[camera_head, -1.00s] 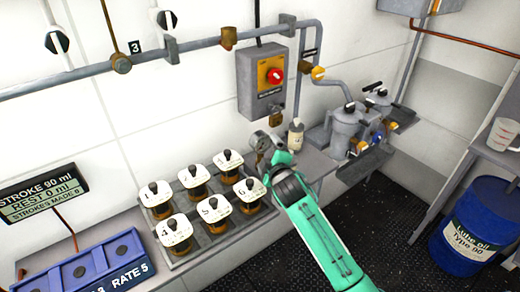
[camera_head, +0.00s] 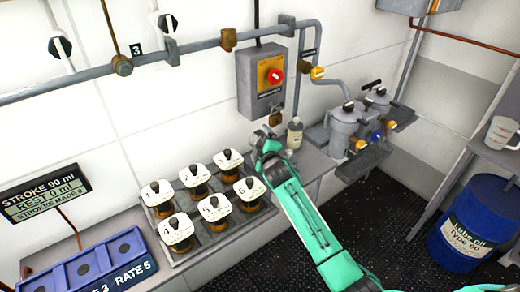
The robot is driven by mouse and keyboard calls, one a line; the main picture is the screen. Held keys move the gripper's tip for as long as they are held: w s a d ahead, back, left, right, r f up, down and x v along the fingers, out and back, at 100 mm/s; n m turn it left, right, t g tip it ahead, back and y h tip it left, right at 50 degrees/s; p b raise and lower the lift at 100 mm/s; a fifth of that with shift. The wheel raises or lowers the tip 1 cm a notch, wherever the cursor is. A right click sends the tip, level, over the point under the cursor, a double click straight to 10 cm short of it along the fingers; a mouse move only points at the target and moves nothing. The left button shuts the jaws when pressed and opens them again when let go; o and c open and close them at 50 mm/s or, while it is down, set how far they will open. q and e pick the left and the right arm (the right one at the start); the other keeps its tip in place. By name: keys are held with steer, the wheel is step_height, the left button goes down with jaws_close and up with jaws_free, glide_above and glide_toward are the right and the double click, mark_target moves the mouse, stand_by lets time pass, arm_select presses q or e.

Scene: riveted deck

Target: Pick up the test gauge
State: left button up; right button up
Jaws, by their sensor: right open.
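My right arm, teal with a dark grey wrist, reaches in from the bottom right. My right gripper (camera_head: 262,138) is open above the grey bench, just right of the numbered jars and left of a small pale bottle (camera_head: 295,133). Its fingers point away from me and are small and partly hidden by the wrist. I cannot make out the test gauge clearly; it may be hidden behind the gripper or wrist. My left gripper is not in view.
Several numbered jars (camera_head: 196,179) stand in a rack beside the gripper. A switch box (camera_head: 262,82) hangs above. Twin filter housings (camera_head: 346,128) stand to the right. A blue drum (camera_head: 470,232) and a jug (camera_head: 503,133) are at far right.

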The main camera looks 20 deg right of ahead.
steer(key=c, duration=1.2)
steer(key=shift+c, duration=0.2)
steer(key=shift+r, duration=0.15)
